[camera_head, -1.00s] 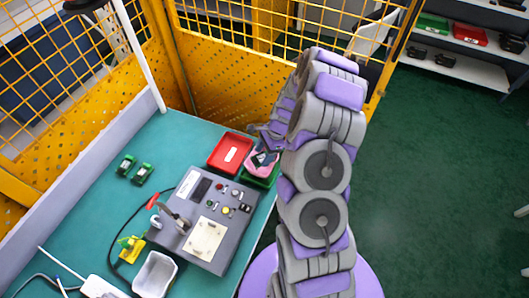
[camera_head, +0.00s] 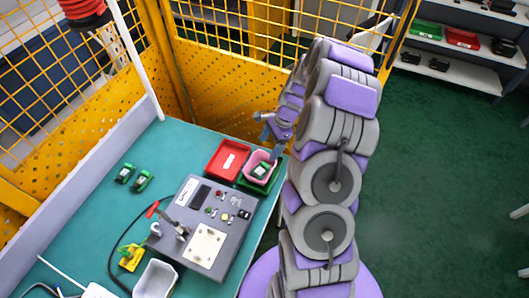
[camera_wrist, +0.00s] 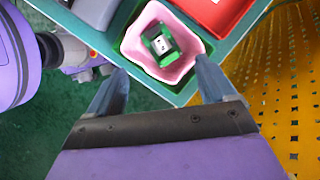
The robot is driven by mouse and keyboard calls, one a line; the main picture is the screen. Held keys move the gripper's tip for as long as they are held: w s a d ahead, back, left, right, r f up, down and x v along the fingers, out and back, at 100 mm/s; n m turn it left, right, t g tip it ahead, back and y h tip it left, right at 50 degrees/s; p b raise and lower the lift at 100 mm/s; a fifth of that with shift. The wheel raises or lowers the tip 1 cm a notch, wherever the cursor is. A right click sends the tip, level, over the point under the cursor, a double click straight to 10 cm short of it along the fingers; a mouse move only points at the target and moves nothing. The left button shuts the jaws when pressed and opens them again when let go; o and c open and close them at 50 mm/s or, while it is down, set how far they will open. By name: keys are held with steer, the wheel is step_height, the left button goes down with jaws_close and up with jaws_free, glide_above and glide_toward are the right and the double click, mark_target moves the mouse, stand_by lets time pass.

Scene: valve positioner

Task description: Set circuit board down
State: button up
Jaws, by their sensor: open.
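The circuit board (camera_head: 262,169), small, green and black, lies inside a pink container (camera_head: 251,163). In the wrist view the board (camera_wrist: 159,42) lies tilted in the pink container (camera_wrist: 133,39), apart from my fingers. The pink container sits in a green tray (camera_head: 268,189) at the table's far right edge. My gripper (camera_head: 269,137) is open and empty above the container. In the wrist view the fingertips of my gripper (camera_wrist: 161,66) are spread to either side of the container's near edge.
A red tray (camera_head: 217,159) stands left of the green tray. A grey control box (camera_head: 193,248) with buttons is in front. Two green boards (camera_head: 124,173) (camera_head: 142,181) lie on the teal table (camera_head: 92,218). A yellow mesh fence (camera_head: 215,85) stands behind.

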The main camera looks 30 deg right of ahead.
steer(key=s+a+r+n+g+h, duration=0.1)
steer(key=s+a+r+n, duration=0.4)
steer(key=a+r, duration=0.3)
steer(key=s+a+r+n, duration=0.4)
steer(key=a+r, duration=0.1)
steer(key=r, duration=0.4)
steer(key=s+a+r+n+h, duration=0.1)
steer(key=s+n, duration=0.4)
steer(key=s, duration=0.6)
steer(key=s+a+r+n+g+h, duration=0.1)
steer(key=s+a+r+n+h, duration=0.1)
steer(key=s, duration=1)
step_height(320, 180, up, 3)
steer(key=a+n, duration=0.1)
steer(key=n, duration=0.2)
steer(key=shift+a, duration=0.4)
steer(key=shift+f, duration=0.25)
steer(key=shift+f+b, duration=0.8)
